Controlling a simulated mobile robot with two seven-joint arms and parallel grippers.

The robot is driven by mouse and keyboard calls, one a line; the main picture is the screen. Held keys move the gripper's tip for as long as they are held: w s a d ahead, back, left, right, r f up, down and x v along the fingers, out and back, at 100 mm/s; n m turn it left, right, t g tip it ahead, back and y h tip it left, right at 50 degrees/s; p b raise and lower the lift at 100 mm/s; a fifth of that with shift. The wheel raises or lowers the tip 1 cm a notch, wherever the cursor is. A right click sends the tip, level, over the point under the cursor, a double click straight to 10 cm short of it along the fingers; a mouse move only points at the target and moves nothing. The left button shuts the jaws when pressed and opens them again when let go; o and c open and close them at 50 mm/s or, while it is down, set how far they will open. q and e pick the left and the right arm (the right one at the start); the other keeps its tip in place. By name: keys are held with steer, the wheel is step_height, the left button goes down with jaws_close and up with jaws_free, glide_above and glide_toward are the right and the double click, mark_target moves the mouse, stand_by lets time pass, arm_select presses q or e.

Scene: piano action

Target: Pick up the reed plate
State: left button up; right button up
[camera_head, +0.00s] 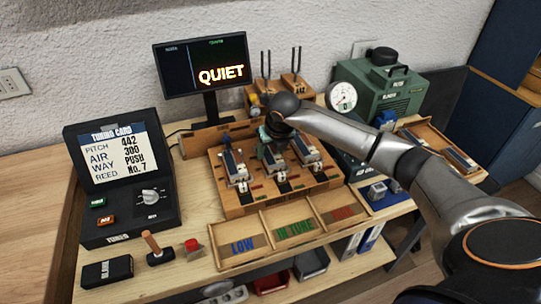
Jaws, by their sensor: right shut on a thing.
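A wooden bench block (245,208) stands mid-table with three slots, each with a small metal and dark piece. A left reed plate (235,167) and a right reed plate (305,149) sit in the outer slots. My right gripper (270,143) reaches down over the middle slot and is shut on the middle reed plate (271,160). The fingertips are small and partly hidden by my own wrist. I cannot tell whether the plate is clear of the block. My left gripper is not in view.
In front are three trays, LOW (242,246), IN TUNE (293,228) and a red-labelled one (341,213). A tuning card box (118,180) stands left, a monitor (203,66) reading QUIET behind, a green blower (378,88) and gauge (341,97) back right. Another wooden tray (432,138) lies right.

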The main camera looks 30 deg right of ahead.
steer(key=c, duration=0.5)
steer(key=shift+r, duration=0.15)
